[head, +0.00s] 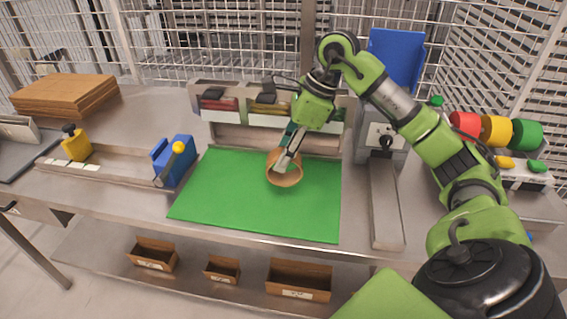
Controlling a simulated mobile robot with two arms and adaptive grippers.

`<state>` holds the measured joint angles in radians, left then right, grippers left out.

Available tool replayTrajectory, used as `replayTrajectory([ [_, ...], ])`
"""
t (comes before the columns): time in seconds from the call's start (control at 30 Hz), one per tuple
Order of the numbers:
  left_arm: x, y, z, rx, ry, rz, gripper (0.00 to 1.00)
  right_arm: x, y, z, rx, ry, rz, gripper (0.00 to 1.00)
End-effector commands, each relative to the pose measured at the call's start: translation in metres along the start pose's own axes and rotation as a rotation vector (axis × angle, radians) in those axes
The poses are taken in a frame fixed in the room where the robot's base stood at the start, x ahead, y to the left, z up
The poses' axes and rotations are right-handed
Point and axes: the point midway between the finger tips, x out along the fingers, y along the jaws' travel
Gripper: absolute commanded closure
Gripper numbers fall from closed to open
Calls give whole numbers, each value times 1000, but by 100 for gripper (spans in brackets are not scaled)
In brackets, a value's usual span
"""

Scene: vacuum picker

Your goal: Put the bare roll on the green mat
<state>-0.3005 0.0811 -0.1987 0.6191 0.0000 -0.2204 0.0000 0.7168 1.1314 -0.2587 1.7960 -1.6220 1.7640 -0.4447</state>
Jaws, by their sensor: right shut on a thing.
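The bare roll (286,180) is a tan, hollow ring shape over the middle of the green mat (235,205). My right gripper (288,160) reaches down from above and is shut on the roll's wall, with a finger showing inside the ring. The roll's open end faces the camera. I cannot tell whether the roll touches the mat or is held just above it. The green mat lies flat on the grey bench. My left gripper is not in view.
A blue tape dispenser (178,160) stands at the mat's left edge. A rack of coloured items (265,105) stands behind the mat. A metal device (385,185) is at its right. Red, yellow and green rolls (497,129) sit far right. The mat's front is clear.

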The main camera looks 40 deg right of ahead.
Motion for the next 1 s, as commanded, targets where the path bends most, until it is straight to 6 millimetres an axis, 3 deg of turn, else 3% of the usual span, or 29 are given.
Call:
replayTrajectory([
  [0.2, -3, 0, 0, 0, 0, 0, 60, 16, -11, -7, 2, 1, 4, 90],
  [0.43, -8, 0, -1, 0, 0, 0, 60, 37, -11, -16, 0, 1, 1, 90],
  [0.87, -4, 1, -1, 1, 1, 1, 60, 44, -11, -19, -1, 0, -1, 90],
  [0.9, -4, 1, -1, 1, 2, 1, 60, 43, -11, -19, -1, 0, -1, 63],
  [0.93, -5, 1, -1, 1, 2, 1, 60, 43, -11, -18, -1, 0, -1, 55],
  [1.0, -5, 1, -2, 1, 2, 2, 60, 43, -11, -18, -1, 0, 0, 51],
])
